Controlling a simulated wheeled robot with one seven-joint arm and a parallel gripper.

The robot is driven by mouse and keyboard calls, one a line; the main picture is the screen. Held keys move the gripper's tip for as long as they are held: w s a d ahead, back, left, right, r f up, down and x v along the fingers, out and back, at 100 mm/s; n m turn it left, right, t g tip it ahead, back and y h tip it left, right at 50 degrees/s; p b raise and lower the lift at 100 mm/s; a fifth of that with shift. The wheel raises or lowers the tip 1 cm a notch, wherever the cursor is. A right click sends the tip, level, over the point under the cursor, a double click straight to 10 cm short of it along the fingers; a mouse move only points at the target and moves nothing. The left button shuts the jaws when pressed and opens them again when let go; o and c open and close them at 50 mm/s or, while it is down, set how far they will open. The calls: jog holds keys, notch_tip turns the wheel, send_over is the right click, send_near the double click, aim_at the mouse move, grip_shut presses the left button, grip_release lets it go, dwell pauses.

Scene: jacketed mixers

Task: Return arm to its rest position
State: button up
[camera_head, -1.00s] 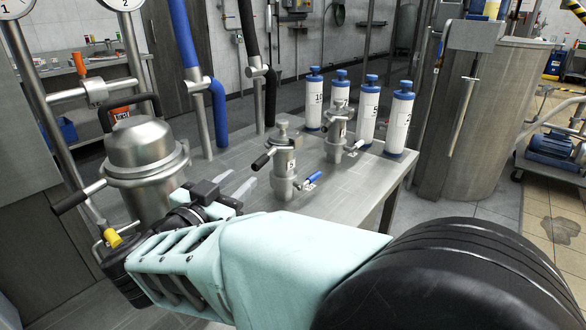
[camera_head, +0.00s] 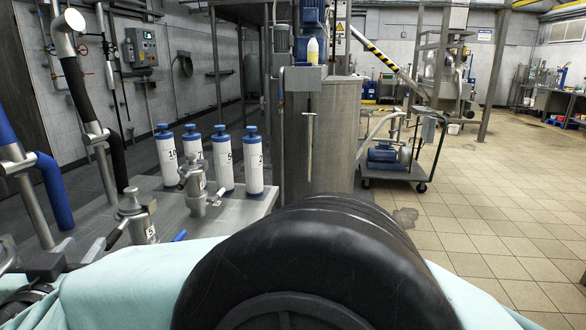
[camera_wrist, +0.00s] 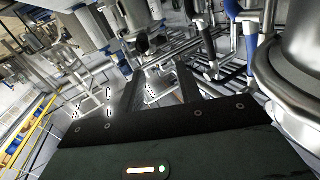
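My gripper (camera_wrist: 158,80) shows in the wrist view as two dark fingers standing apart, with nothing held between them. In the head view my arm, with pale teal covers and a large black round joint, fills the bottom of the picture. It is folded close to the camera. The hand end lies at the lower left edge there, mostly cut off, and its fingers cannot be seen. In the wrist view the scene is tilted, and a large rounded metal vessel (camera_wrist: 296,85) stands close by at the right.
A steel table (camera_head: 230,209) at left holds white blue-capped bottles (camera_head: 223,160) and metal filter housings (camera_head: 138,217). A tall jacketed tank (camera_head: 330,140) stands beyond my arm. A pump cart (camera_head: 405,172) stands right of it. Tiled floor (camera_head: 490,210) at right is clear.

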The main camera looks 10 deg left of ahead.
jog(key=w+d+r+n+g+y+p, duration=0.2)
jog(key=w+r+n+g+y, duration=0.15)
jog(key=r, duration=0.35)
jog(key=d+r+n+g+y+p, duration=0.1)
jog(key=d+r+n+g+p, duration=0.15)
jog(key=d+g, duration=0.5)
jog(key=s+d+f+g+h+p, duration=0.1)
jog(key=s+d, duration=0.4)
jog(key=d, duration=0.9)
jog(key=s+d+f+g+h+p, duration=0.1)
jog(key=d+h, duration=0.5)
jog(key=d, duration=0.8)
jog(key=s+d+f+m+g+h+p, duration=0.1)
jog(key=s+d+f+g+h, duration=0.2)
jog(key=s+d, duration=0.5)
jog(key=d+f, duration=0.1)
jog(key=d, duration=0.6)
jog(key=shift+s+f+g, duration=0.15)
jog(key=shift+s+g, duration=0.15)
jog(key=shift+d, duration=0.1)
